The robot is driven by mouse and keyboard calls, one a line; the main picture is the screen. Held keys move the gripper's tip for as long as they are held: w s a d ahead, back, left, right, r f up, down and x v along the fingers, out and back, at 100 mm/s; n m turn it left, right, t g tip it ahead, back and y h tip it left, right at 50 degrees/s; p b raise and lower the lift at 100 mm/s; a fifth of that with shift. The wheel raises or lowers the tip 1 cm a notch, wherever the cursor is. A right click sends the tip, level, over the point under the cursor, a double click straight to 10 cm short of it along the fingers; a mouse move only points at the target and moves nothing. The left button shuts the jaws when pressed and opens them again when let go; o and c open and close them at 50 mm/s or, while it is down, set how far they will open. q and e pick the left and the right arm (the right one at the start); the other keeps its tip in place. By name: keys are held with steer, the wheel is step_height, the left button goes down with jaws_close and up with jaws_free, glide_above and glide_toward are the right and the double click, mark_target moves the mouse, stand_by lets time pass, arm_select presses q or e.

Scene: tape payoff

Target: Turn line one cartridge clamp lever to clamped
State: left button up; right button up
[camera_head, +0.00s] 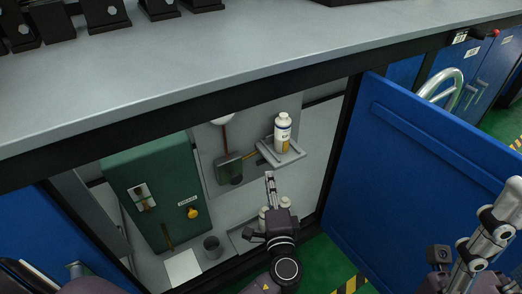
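A white bottle-like cartridge (282,133) with a yellow-marked label stands upright on a grey bracket (284,157) on the back panel inside the cabinet. Left of it is a dark green-grey unit (229,168) with a thin yellow bar (251,153) at its right side; I cannot tell whether this bar is the clamp lever. My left gripper (270,180) points up into the cabinet opening, in front of and below the bracket. Its fingers show as a narrow silver strip, so its opening is unclear. My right gripper (511,192) is at the right edge, partly cut off, outside the door.
A green box (158,188) with a yellow knob (192,212) fills the cabinet's left side. A dark cup (212,246) and white sheet (183,267) lie below. The blue door (424,180) stands open at right. The worktop (240,52) overhangs the opening.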

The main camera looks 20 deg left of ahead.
mark_target(264, 163)
arm_select(q)
steer(key=shift+y, duration=0.5)
steer(key=b+x, duration=0.1)
steer(key=x, duration=0.7)
steer(key=shift+w+a+r+b, duration=0.1)
steer(key=shift+a+r+b, duration=0.05)
steer(key=shift+a+b, duration=0.3)
jaws_close()
